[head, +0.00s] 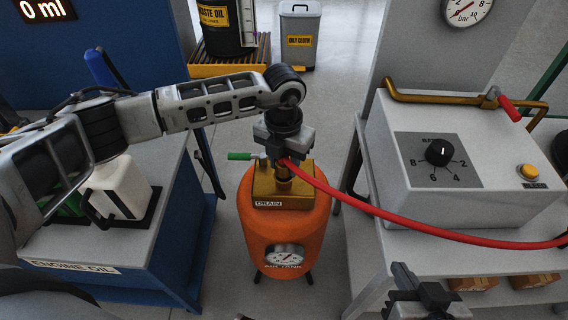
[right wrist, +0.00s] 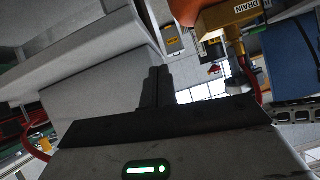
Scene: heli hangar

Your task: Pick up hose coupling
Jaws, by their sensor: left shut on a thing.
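My left gripper (head: 286,145) is above the orange tank (head: 290,230) in the head view, pointing down. It is shut on the hose coupling (head: 284,173), a small brass-coloured piece just above the brass block marked DRAIN (head: 290,199). The gripper hides the coupling's upper part, and I cannot tell whether the coupling is seated on the block. A red hose (head: 400,218) runs from it to the right. My right gripper (head: 420,290) is low at the right, away from the tank; in the right wrist view its fingers (right wrist: 157,85) are together and hold nothing.
A grey control box (head: 480,150) with a black knob and a brass pipe stands on a bench at right. At left, a white jug (head: 118,187) stands on the engine oil cabinet (head: 160,240). A grey bin (head: 298,38) is behind. The floor between the benches is partly free.

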